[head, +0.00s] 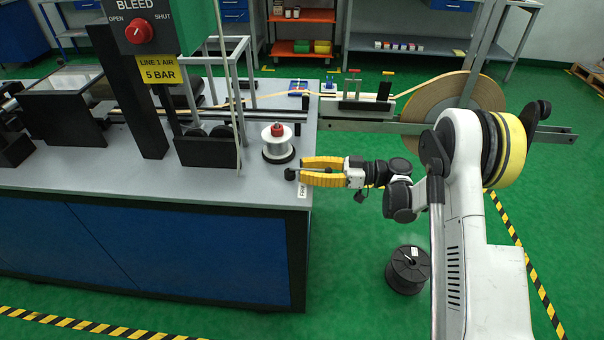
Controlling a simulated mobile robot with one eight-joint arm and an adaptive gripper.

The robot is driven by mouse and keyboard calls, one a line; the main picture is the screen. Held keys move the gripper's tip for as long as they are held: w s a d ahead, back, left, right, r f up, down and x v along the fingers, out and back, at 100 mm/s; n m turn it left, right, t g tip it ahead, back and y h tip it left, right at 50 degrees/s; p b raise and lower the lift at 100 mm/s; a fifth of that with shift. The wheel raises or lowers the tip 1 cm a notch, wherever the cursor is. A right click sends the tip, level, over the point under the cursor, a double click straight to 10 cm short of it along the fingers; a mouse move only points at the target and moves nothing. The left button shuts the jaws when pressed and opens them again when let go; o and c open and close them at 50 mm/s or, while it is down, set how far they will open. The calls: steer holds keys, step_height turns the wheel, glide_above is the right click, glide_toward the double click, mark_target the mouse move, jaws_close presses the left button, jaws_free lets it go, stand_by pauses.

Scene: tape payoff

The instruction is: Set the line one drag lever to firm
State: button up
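My gripper (303,170) has two yellow fingers, spread apart with an empty gap between them. It reaches left over the right end of the grey bench. A small black knob (290,174) is at the tip of the nearer finger; I cannot tell whether they touch. A small white label (302,190) lies just below, too small to read surely. A large tan tape reel (468,95) hangs behind my arm, and its tape runs left. No lever is clearly marked as the drag lever, so I cannot tell its setting.
A white spool (277,150) with a red top stands on the bench (150,183) left of my gripper. A bleed panel (138,28) rises at left. A black spool (408,270) is on the floor.

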steer(key=shift+a, duration=0.45)
jaws_close()
